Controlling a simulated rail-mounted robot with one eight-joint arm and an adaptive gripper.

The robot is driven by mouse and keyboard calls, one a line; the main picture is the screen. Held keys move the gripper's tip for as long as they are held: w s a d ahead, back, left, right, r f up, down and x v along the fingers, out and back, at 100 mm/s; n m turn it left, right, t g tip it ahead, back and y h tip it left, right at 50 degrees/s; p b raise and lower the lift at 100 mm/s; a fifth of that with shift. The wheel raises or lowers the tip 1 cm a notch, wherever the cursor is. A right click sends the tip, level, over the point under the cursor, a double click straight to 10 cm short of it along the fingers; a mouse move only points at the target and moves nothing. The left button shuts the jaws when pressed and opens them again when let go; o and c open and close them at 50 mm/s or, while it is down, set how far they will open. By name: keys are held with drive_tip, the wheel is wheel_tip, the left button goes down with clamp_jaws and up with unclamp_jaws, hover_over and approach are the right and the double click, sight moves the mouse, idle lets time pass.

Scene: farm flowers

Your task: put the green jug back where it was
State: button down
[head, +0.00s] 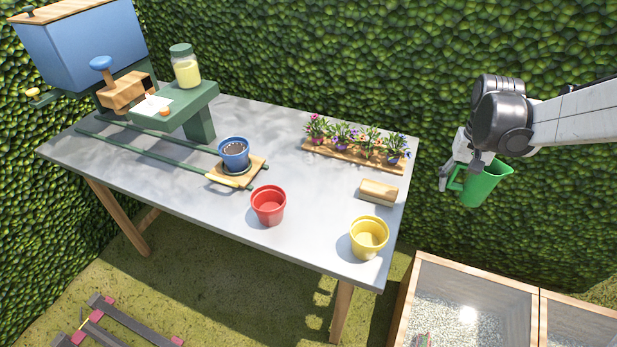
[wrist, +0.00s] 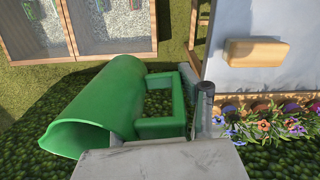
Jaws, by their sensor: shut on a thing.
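The green jug (head: 483,184) is held in the air to the right of the table, in front of the hedge. My gripper (head: 452,180) is shut on the jug's handle side. In the wrist view the jug (wrist: 105,108) lies across the left half, with its square handle towards the gripper (wrist: 165,142). The exact contact between fingers and handle is partly hidden. The jug looks slightly tilted in the head view. Nothing is seen under it at its height.
The grey table (head: 200,190) bears a red pot (head: 268,206), a yellow pot (head: 369,238), a sponge-like block (head: 379,191), a flower row on a wooden board (head: 330,155) and a blue pot (head: 234,153). A wooden-framed bed of pale gravel (head: 470,310) lies low at right.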

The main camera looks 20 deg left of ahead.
drive_tip(key=w+a+r+p, duration=0.2)
drive_tip(key=a, duration=3.3)
drive_tip(key=s+a+m, duration=0.1)
drive_tip(key=s+a, duration=0.2)
drive_tip(key=a, duration=0.5)
drive_tip(key=s+a, duration=0.3)
drive_tip(key=a, duration=0.4)
drive_tip(key=w+d+f, duration=0.1)
drive_tip(key=w+f, duration=0.1)
drive_tip(key=w, duration=0.1)
drive_tip(key=w+d+f, duration=0.2)
drive_tip(key=w, duration=0.1)
drive_tip(key=w+d+f, duration=0.2)
drive_tip(key=w+f, duration=0.1)
drive_tip(key=shift+w+d+f, duration=0.1)
drive_tip(key=shift+w+d, duration=0.05)
drive_tip(key=shift+w, duration=0.2)
drive_tip(key=shift+f, duration=2)
drive_tip(key=shift+f, duration=0.15)
drive_tip(key=c, duration=1.1)
unclamp_jaws()
